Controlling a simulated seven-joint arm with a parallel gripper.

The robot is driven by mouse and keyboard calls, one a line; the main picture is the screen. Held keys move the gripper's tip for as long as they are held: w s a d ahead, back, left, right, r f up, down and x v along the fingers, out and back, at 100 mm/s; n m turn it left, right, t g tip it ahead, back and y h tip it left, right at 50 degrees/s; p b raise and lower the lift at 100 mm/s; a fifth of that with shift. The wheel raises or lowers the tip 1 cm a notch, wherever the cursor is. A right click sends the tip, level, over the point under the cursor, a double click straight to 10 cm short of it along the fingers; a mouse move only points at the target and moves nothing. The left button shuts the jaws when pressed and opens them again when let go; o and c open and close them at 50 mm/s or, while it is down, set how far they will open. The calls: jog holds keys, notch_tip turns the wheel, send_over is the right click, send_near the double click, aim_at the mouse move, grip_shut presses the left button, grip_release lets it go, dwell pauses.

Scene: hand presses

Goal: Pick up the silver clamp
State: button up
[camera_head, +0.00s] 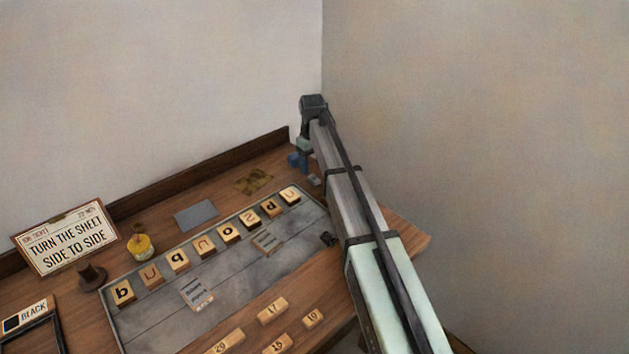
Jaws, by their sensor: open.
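A small grey piece (314,180), which may be the silver clamp, lies on the table at the back right, just below and right of my gripper. It is too small to make out its shape. My gripper (298,162) points down over the back right corner of the table, its blue fingers small and partly hidden by my arm. It is open, and I see nothing held between the fingers. I cannot tell its exact height above the table.
A grey slab (225,262) carries a row of lettered blocks (228,234) and small slatted pieces (196,293). A dark small object (328,239) lies beside my arm. A raised ledge (210,170) borders the back.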

aim_at(314, 180)
jog(key=f, duration=0.5)
jog(key=shift+d, duration=0.25)
grip_shut()
